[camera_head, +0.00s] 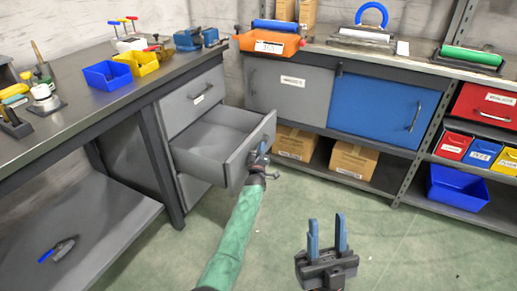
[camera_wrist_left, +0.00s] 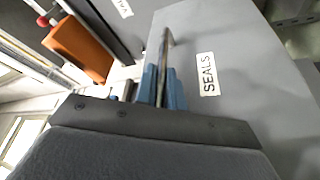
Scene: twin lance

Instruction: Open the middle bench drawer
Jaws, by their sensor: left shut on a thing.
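The middle bench drawer (camera_head: 222,139) is grey and stands pulled well out of the bench, with its empty inside showing. Its front carries a bar handle (camera_wrist_left: 165,50) and a label reading SEALS (camera_wrist_left: 207,73) in the left wrist view. My left gripper (camera_head: 262,150) is at the drawer front, its blue fingers on either side of the handle, shut on it; they also show in the left wrist view (camera_wrist_left: 162,88). My right gripper (camera_head: 327,235) is over the floor at the lower right, fingers apart and empty, away from the drawer.
A closed drawer (camera_head: 193,100) is above the open one, and another grey front (camera_head: 192,190) is below. The workbench (camera_head: 85,93) holds blue and yellow bins and tools. Cabinets and a blue bin (camera_head: 457,187) stand along the back. The green floor (camera_head: 400,240) at right is clear.

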